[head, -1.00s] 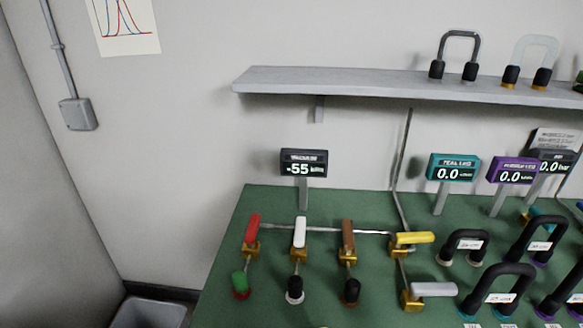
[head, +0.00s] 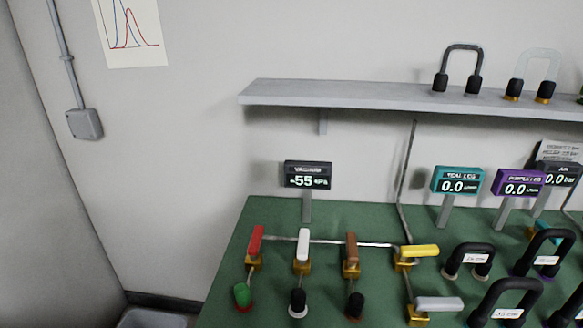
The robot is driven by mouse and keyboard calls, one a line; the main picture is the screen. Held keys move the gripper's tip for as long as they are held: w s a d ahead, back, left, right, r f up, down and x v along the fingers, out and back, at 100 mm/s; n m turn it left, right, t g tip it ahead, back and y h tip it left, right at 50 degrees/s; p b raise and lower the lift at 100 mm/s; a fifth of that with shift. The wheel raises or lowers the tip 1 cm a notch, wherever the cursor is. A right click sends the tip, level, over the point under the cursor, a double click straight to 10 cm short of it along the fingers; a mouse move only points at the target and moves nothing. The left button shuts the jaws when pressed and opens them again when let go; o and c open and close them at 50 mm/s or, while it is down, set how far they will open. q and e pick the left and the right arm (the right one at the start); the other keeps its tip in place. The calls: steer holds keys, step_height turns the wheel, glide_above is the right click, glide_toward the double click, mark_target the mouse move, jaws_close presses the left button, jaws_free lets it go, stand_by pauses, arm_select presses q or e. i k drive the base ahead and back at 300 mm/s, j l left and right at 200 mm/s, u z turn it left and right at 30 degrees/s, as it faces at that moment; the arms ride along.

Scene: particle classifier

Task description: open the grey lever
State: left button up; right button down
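The grey lever (head: 438,303) lies level, pointing right, on a brass valve (head: 418,318) at the lower middle of the head view. It sits on the thin pipe below the yellow lever (head: 419,251), which also points right. The red lever (head: 256,240), white lever (head: 303,244) and brown lever (head: 351,248) stand in a row to the left, each pointing away toward the wall. Neither of my grippers shows in the head view.
A green bench (head: 226,290) carries the valves, a display reading -55 kPa (head: 308,175), a teal display (head: 458,181) and a purple display (head: 519,184). Black U-shaped tubes (head: 468,258) stand right of the levers. A grey shelf (head: 400,97) juts from the wall above.

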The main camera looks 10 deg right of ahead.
mark_target(421, 304)
steer(key=z, duration=1.45)
steer(key=k+u, duration=0.15)
steer(key=i+j, duration=0.15)
steer(key=i, duration=0.15)
